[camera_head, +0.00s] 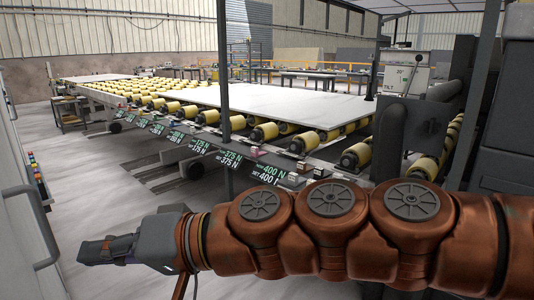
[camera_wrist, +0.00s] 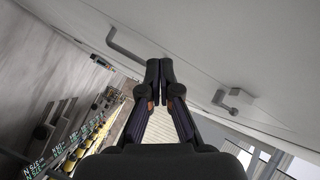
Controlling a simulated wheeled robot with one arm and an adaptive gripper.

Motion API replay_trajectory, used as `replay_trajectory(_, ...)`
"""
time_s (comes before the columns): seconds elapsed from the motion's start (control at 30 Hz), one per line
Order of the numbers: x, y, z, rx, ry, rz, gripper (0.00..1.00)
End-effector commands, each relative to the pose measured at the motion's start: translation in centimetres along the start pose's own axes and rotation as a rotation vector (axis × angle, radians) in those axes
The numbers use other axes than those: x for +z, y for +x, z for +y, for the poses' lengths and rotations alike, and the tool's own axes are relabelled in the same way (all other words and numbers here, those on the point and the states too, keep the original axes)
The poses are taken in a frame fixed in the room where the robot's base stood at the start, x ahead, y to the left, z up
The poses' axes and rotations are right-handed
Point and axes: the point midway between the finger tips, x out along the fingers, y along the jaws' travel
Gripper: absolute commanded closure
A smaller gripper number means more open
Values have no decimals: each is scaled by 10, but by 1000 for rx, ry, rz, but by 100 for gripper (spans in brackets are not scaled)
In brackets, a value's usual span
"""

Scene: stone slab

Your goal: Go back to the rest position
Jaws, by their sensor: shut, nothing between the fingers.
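My gripper (camera_head: 95,250) is at the end of my copper-coloured arm, which stretches across the lower part of the head view and points left. In the wrist view my gripper (camera_wrist: 160,72) has its two dark fingers together at the tips, with nothing between them. Ahead of the fingers in the wrist view is a pale panel (camera_wrist: 230,50) with a dark bar handle (camera_wrist: 130,50) and a smaller handle (camera_wrist: 225,100). I cannot tell how far the fingertips are from this panel.
A roller conveyor with yellow rollers (camera_head: 262,131) carries a large pale slab (camera_head: 285,103). Green number displays (camera_head: 230,158) line its near edge. A white cabinet with a handle (camera_head: 22,190) stands at the left. A dark post (camera_head: 223,70) rises mid-view. Grey floor (camera_head: 110,190) is open between cabinet and conveyor.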

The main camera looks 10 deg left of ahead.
Motion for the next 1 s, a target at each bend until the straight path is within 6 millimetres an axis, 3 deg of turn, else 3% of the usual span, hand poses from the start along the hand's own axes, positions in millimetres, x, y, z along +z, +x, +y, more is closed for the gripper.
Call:
replay_trajectory(0.03, -6, -15, -6, 55, -25, -14, 100)
replay_trajectory(0.17, 4, -45, 9, 196, -67, -77, 100)
replay_trajectory(0.37, 22, -105, 44, 456, -57, -180, 100)
replay_trajectory(0.6, 52, -205, 81, 795, 81, -296, 100)
replay_trajectory(0.8, 90, -304, 86, 1067, 296, -374, 100)
replay_trajectory(0.9, 113, -345, 80, 1174, 415, -408, 100)
replay_trajectory(1.0, 132, -375, 71, 1248, 513, -429, 100)
